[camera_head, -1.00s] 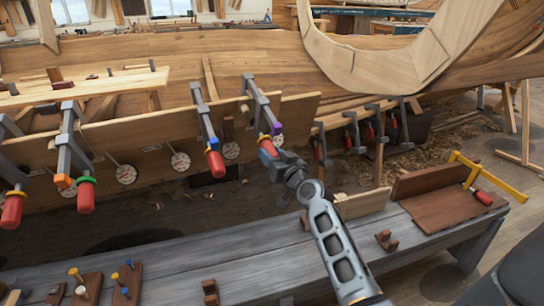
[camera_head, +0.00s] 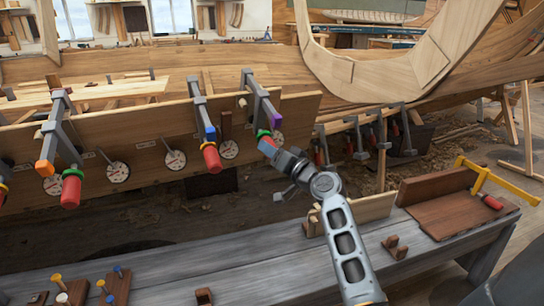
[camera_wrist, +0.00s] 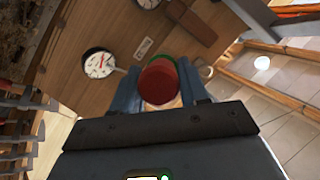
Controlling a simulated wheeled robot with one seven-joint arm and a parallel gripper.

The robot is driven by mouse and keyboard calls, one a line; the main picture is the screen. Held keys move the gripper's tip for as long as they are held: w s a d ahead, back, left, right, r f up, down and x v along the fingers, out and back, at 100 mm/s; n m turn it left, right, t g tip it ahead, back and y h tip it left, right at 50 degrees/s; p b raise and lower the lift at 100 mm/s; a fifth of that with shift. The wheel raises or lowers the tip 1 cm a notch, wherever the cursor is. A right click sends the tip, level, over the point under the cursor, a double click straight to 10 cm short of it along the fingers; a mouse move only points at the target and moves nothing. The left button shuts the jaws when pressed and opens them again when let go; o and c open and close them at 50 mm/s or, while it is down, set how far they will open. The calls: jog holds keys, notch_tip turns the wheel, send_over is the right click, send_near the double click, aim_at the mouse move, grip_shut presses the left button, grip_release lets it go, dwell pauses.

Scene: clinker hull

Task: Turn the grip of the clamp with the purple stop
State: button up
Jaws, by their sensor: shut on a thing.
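The clamp with the purple stop (camera_head: 276,119) is the rightmost clamp on the plank, its bar sloping down toward me. Its red grip (camera_head: 266,143) is at the bar's lower end, below a green collar (camera_head: 263,133). My gripper (camera_head: 272,150) reaches up to this grip from the lower right. In the wrist view, my gripper (camera_wrist: 159,88) is shut with its blue-grey fingers on either side of the red grip (camera_wrist: 157,84). A green rim (camera_wrist: 183,72) shows behind the grip. The purple stop does not show there.
A clamp with a blue stop (camera_head: 210,133) is just left, and one with an orange stop (camera_head: 45,168) farther left. Round dials (camera_head: 229,149) line the plank (camera_head: 140,147). A grey bench (camera_head: 200,262) with tools runs below. Spare clamps (camera_head: 357,140) hang to the right.

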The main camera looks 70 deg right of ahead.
dwell(0.3)
jog(key=o, duration=1)
jog(key=shift+s, duration=0.1)
jog(key=shift+b+v, duration=0.5)
jog(key=shift+v, duration=3.35)
